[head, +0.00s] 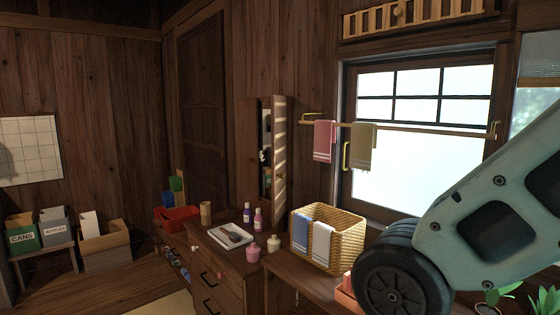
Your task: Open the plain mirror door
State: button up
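A narrow wall cabinet (266,150) hangs on the wooden wall left of the window, seen at a steep angle. A slatted panel (280,150) makes up its right part. Its left part is dark with small pale shapes; I cannot tell whether these are contents or a reflection. I cannot make out a plain mirror door clearly, nor how far any door stands open. My arm fills the lower right, well to the right of the cabinet. My gripper is not in view.
Below the cabinet, a wooden dresser (229,270) holds a white tray (223,240), bottles (258,218) and small jars. A wicker basket (342,245) with towels stands to the right. A towel rail (395,128) crosses the window. Bins (24,237) stand at far left.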

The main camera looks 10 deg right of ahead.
aim_at(247, 119)
jog(key=l, duration=0.15)
jog(key=i+j+u, duration=0.15)
jog(key=i+j, duration=0.65)
jog(key=i+j+u, duration=0.15)
jog(key=i+j, duration=0.65)
jog(key=i+u, duration=0.2)
jog(key=i, duration=1.2)
